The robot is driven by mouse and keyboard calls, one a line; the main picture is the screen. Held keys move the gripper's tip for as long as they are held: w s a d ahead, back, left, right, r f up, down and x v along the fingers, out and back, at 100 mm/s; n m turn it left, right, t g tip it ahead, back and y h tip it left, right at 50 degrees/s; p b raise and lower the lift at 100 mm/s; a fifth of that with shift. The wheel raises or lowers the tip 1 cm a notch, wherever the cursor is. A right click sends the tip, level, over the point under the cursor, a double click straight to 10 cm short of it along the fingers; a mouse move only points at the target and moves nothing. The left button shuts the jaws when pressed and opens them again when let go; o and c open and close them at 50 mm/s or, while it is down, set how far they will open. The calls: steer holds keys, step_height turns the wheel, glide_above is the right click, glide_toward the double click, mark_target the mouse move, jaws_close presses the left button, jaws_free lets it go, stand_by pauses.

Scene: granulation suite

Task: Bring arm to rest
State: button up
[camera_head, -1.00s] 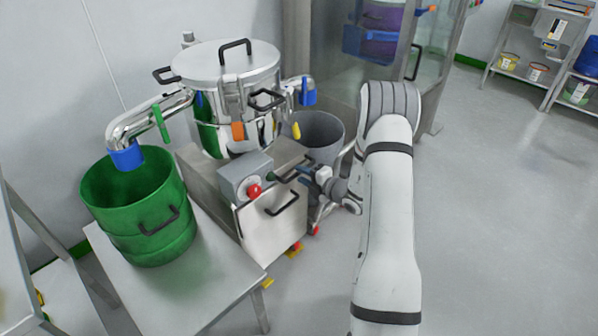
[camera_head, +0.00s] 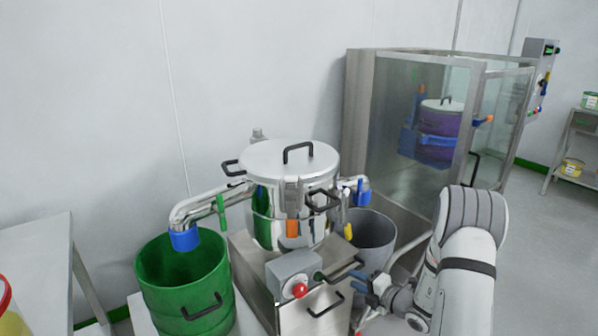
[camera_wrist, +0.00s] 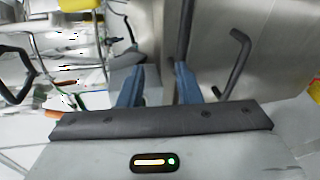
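My arm (camera_head: 465,270) is bent at the right of the head view. My gripper (camera_head: 366,287) is just in front of the steel mixing machine, close to its control box (camera_head: 292,275) with a red button. In the wrist view the two blue-grey fingers of my gripper (camera_wrist: 158,80) stand apart with nothing seen between them. A dark bar (camera_wrist: 186,30) runs just beyond the right finger, and a black handle (camera_wrist: 238,62) on a steel panel lies to the right. Whether a finger touches the bar cannot be told.
A lidded steel vessel (camera_head: 290,165) tops the machine. A green bucket (camera_head: 184,270) stands at its left and a grey bin (camera_head: 372,240) at its right. A glass-walled cabinet (camera_head: 400,120) is behind. A steel table (camera_head: 40,250) is at left. Open floor (camera_head: 545,235) lies at far right.

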steer(key=s+a+r+n+g+y+p, duration=0.1)
steer(key=s+a+r+n+g+p, duration=0.2)
steer(key=s+a+r+n, duration=0.3)
steer(key=s+a+r+n+g+p, duration=0.2)
steer(key=s+a+r+n+g, duration=0.15)
steer(key=r+n, duration=0.55)
steer(key=s+a+r+n+g+y+p, duration=0.1)
steer(key=s+a+r+n+g+p, duration=0.25)
steer(key=s+r+n, duration=0.3)
steer(key=s+d+r+n+h+p, duration=0.3)
steer(key=s+r+n, duration=0.4)
steer(key=n, duration=0.5)
steer(key=s+d+r+n+h+p, duration=0.3)
steer(key=s+r+n+h+p, duration=0.2)
steer(key=s+r+n+h, duration=0.3)
steer(key=r+n, duration=0.1)
steer(key=n, duration=0.3)
steer(key=shift+s+r, duration=0.2)
steer(key=shift+s, duration=0.05)
